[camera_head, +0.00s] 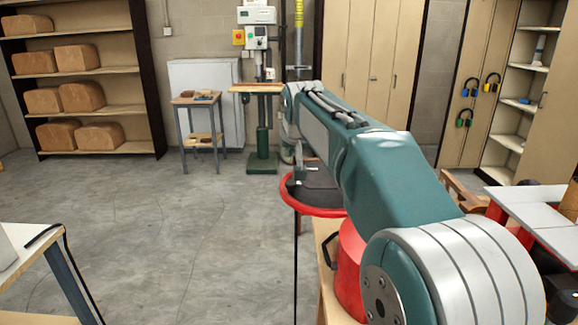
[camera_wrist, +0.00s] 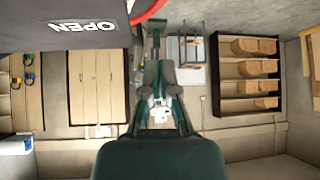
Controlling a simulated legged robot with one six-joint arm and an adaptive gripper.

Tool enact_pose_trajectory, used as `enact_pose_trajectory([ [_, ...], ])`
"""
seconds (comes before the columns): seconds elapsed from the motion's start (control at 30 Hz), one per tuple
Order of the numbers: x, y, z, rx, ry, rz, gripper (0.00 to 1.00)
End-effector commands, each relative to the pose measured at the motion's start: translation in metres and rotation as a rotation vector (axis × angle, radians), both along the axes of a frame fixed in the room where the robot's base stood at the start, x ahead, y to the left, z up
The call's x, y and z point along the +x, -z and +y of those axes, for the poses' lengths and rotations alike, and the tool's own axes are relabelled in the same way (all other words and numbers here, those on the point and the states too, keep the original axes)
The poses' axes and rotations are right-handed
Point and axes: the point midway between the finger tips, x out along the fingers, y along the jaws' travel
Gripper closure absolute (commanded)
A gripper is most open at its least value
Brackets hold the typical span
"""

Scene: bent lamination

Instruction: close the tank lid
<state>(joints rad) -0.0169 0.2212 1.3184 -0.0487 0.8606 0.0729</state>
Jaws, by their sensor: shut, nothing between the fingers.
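A dark round tank top with a thick red rim (camera_head: 314,212) shows beside my arm in the head view. My arm hides its right part, so I cannot tell the lid's angle there. In the wrist view, which is upside down, a dark grey panel (camera_wrist: 60,22) marked "OPEN" fills the upper left, with a red curved edge (camera_wrist: 148,11) beside it. It seems to be part of the tank or lid. My gripper (camera_wrist: 159,68) is shut and empty. Its fingers point toward the back wall, to the right of the panel and apart from it in the picture. The head view does not show the fingers clearly.
A red cylinder (camera_head: 350,270) stands on a wooden bench partly behind my arm. A small side table (camera_head: 196,101), a green machine base (camera_head: 263,162) and shelves with wood blocks (camera_head: 75,60) stand at the back. The concrete floor (camera_head: 150,220) at left centre is clear.

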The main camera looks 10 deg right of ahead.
Motion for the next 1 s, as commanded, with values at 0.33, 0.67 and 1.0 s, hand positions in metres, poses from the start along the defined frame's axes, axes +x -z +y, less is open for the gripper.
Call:
enact_pose_trajectory([
  [0.33,0.04,0.045,-0.001,-0.001,-0.001,0.003,1.0],
  [0.67,0.052,0.069,-0.002,-0.001,-0.001,0.0,1.0],
  [1.0,0.025,0.075,-0.001,-0.001,-0.001,0.001,1.0],
])
